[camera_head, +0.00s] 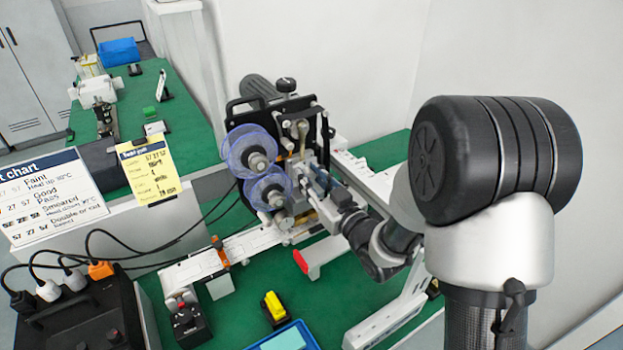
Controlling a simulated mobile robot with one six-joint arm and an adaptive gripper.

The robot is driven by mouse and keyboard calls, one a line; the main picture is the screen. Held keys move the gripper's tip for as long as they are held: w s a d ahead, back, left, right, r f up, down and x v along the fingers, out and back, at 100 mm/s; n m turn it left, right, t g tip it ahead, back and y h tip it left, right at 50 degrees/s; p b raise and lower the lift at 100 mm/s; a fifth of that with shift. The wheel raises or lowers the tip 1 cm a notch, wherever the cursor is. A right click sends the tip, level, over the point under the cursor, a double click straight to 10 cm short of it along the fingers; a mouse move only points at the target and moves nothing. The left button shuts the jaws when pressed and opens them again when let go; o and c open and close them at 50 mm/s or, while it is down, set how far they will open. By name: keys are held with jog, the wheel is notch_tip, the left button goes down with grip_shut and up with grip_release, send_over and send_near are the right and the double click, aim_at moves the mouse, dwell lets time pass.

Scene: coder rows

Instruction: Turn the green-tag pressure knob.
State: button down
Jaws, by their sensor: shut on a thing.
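The coder (278,150) is a dark-framed machine with two blue translucent reels (240,150) on its front left, mounted over a pale rail on the green bench. My arm comes in from the right, and my gripper (316,186) is at the coder's front, just right of the lower reel. It is shut on a small part of the coder, which the fingers mostly hide. I cannot make out a green tag there or tell how far a knob is turned. A black round knob (286,84) stands on the coder's top, clear of my gripper.
A red-ended pale lever or bracket (318,256) lies below my arm. A yellow-topped switch (273,306), a blue tray (285,338) and a black control box (186,318) sit at the front. Cables and a chart card (45,195) are left.

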jog(key=shift+r+n, duration=0.1)
jog(key=shift+n, duration=0.5)
jog(key=c, duration=1.6)
grip_release()
jog(key=shift+o, duration=1.3)
jog(key=shift+s+d, duration=0.1)
jog(key=shift+s, duration=0.05)
jog(key=v, duration=0.7)
jog(key=shift+s+d, duration=0.1)
jog(key=shift+s, duration=0.05)
